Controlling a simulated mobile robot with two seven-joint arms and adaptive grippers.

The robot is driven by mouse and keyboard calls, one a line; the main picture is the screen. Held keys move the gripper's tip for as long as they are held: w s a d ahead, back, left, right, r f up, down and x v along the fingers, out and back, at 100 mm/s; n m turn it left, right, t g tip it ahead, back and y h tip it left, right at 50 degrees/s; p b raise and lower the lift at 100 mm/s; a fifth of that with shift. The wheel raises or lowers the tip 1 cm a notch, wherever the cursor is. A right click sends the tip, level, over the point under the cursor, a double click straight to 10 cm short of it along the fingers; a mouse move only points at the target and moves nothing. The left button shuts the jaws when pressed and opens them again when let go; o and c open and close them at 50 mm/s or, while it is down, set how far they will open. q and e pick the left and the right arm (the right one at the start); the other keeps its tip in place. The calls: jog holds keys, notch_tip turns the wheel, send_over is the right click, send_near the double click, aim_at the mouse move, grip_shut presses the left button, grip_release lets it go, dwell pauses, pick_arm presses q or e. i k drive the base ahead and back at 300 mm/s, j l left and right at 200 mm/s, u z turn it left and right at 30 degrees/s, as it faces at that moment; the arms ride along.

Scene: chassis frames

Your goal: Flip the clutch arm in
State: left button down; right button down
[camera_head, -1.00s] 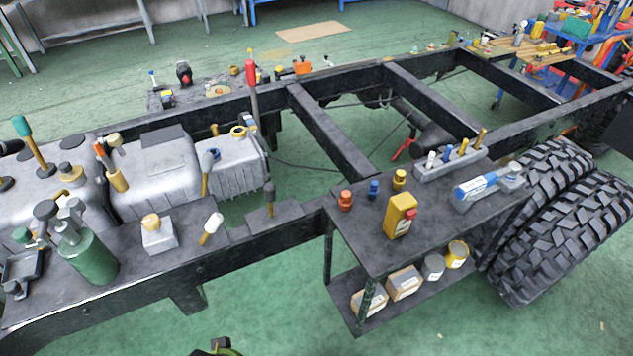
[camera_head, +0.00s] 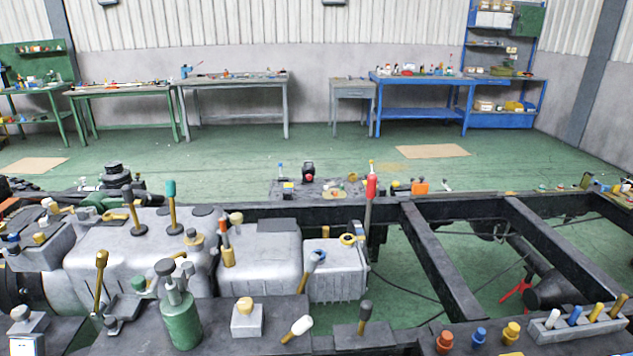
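Several levers stand on and around the silver gearbox housing (camera_head: 130,255), and no label shows which one is the clutch arm. A tall lever with a red grip (camera_head: 371,187) stands upright behind the smaller silver housing (camera_head: 335,277). A lever with a teal grip (camera_head: 171,190) stands on the large housing. A lever with a grey-blue grip (camera_head: 315,260) leans right. On the near plate are a lever with a dark grey knob (camera_head: 365,308), tilted slightly right, and a white-gripped lever (camera_head: 299,326), tilted low to the right. Neither gripper is in view.
A green pump bottle (camera_head: 180,318) and a small block with a cream knob (camera_head: 246,318) crowd the near plate. The black chassis frame (camera_head: 440,265) runs right. Workbenches (camera_head: 235,85) line the back wall, with open green floor before them.

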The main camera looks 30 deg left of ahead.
aim_at(102, 256)
jog(key=u, duration=2.2)
jog(key=i+j, duration=0.15)
jog(key=i, duration=0.15)
jog(key=i+j, duration=0.2)
jog(key=i, duration=0.15)
